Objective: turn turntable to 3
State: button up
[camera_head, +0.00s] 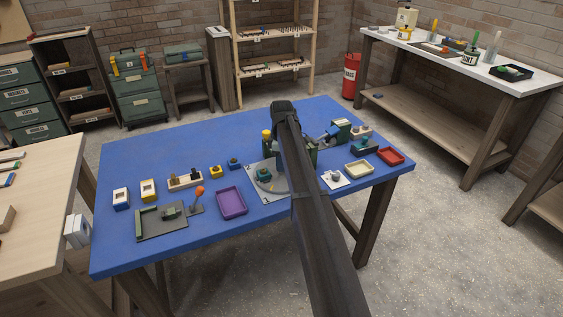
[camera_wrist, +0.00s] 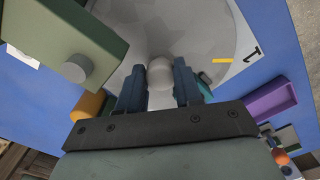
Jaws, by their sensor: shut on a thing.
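The turntable (camera_head: 277,190) is a round grey disc on a light square plate, partly hidden by my arm in the head view. In the wrist view the disc (camera_wrist: 205,30) fills the upper middle. A yellow mark (camera_wrist: 222,60) near its edge points towards the printed number 1 (camera_wrist: 252,53) on the plate. The number 3 is not visible. A pale rounded knob (camera_wrist: 160,73) stands on the disc. My gripper (camera_wrist: 160,90) is shut on this knob, one dark finger on each side. In the head view my arm hides the fingers.
A green block with a grey knob (camera_wrist: 76,68) stands close to the left finger, with an orange cylinder (camera_wrist: 90,105) below it. A purple tray (camera_head: 232,202) lies left of the turntable. Cream (camera_head: 359,172) and red (camera_head: 391,156) trays lie to the right. The blue table's back left is clear.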

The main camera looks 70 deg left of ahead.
grip_shut()
